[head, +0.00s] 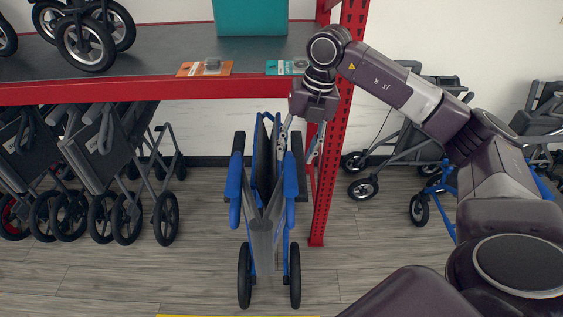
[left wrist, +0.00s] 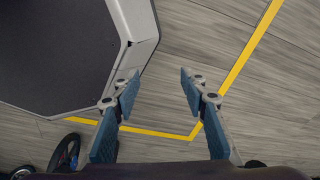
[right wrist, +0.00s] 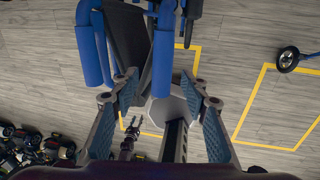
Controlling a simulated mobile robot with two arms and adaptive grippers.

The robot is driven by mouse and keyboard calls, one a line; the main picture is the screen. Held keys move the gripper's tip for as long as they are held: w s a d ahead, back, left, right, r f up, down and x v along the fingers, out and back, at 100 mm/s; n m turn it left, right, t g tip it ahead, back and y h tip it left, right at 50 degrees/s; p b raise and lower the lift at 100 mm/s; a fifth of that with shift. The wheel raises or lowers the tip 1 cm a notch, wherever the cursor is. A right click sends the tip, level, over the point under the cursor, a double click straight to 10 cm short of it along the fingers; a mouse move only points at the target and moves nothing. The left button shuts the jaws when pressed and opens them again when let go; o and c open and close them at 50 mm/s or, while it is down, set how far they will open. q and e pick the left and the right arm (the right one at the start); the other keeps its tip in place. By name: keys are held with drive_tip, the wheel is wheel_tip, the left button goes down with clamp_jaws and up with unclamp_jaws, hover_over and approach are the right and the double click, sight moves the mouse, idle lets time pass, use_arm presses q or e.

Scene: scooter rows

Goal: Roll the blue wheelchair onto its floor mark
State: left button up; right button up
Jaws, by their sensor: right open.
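The blue wheelchair (head: 263,225) stands folded and upright on the floor below the shelf, with blue armrests and dark wheels. My right gripper (head: 300,150) is open at the top of its right side. In the right wrist view a blue armrest (right wrist: 163,55) reaches down between the parted fingers (right wrist: 158,92); I cannot tell if they touch it. My left gripper (left wrist: 158,82) is open and empty above the floor. A yellow floor outline (left wrist: 240,62) lies beneath it. A yellow line (head: 235,316) shows at the bottom of the head view. The right wrist view shows yellow outlines (right wrist: 237,122).
A red-edged shelf (head: 150,89) runs above the wheelchair, and a red post (head: 325,190) stands close to its right. Folded walkers (head: 105,165) stand at left, and another walker (head: 395,140) behind my right arm. Floor in front is clear.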

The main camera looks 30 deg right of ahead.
sight(292, 172)
drive_tip(key=shift+s+f, duration=0.25)
drive_tip(key=shift+f, duration=0.05)
drive_tip(key=x, duration=0.1)
drive_tip(key=p+x, duration=0.1)
drive_tip(key=x, duration=0.1)
drive_tip(key=shift+s+f, duration=0.3)
drive_tip(key=shift+s, duration=0.05)
drive_tip(key=shift+w+x, duration=0.2)
drive_tip(key=shift+x, duration=1)
drive_tip(key=shift+a+f, duration=0.15)
drive_tip(key=shift+f, duration=0.15)
use_arm(q)
drive_tip(key=s, duration=0.1)
drive_tip(key=s+r, duration=0.1)
drive_tip(key=s, duration=0.1)
drive_tip(key=shift+a+r, duration=0.1)
use_arm(e)
clamp_jaws()
